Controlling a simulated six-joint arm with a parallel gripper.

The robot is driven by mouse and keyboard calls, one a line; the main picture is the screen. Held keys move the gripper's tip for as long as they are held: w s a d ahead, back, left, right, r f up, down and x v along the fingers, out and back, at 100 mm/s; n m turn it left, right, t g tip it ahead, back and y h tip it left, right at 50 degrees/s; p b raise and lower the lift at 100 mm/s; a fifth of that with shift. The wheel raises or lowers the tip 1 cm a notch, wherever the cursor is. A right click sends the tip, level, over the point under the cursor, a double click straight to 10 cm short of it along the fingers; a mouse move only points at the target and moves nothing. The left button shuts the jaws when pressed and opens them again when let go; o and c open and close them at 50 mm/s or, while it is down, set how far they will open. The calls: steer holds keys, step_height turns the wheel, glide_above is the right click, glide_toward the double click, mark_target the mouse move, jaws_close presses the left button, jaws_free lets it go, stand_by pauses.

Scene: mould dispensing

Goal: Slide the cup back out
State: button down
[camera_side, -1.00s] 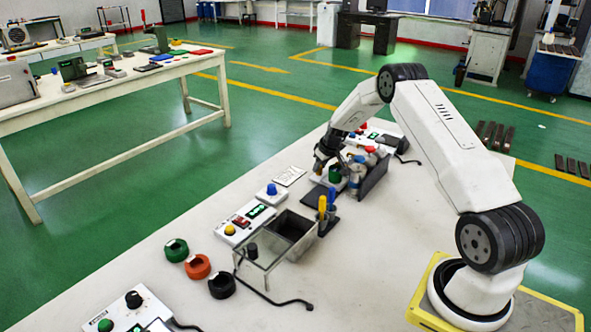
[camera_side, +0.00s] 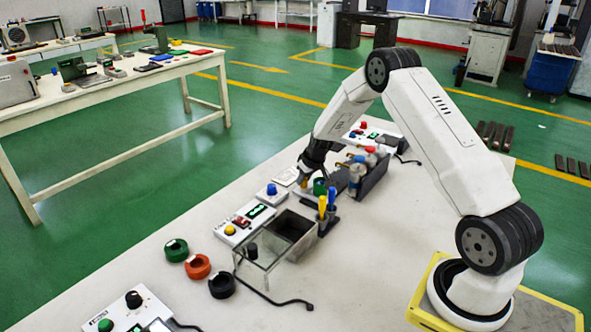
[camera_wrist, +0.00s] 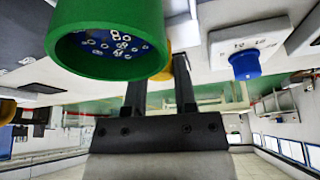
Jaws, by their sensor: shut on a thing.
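The green cup (camera_side: 319,187) is small and round and is at my gripper, just to its right in the side view. In the wrist view the green cup (camera_wrist: 105,35) is large at the upper left. Its open mouth faces the camera and shows several small pale nuts or rings on a blue inside. My gripper (camera_side: 304,181) points down low over the table. In the wrist view my gripper (camera_wrist: 160,78) has its fingers around a yellow part (camera_wrist: 165,66) beside the cup, which looks like its handle. The cup hides the fingertips. I cannot tell whether its base touches the table.
A rack of bottles (camera_side: 371,178) stands close on the right. A box with a blue knob (camera_side: 271,191) is on the left. Yellow and blue upright tools (camera_side: 327,210) and a dark open bin (camera_side: 283,226) are in front.

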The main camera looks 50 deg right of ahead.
steer(key=shift+a, duration=0.85)
steer(key=shift+c, duration=2)
jaws_free()
steer(key=shift+a, duration=0.1)
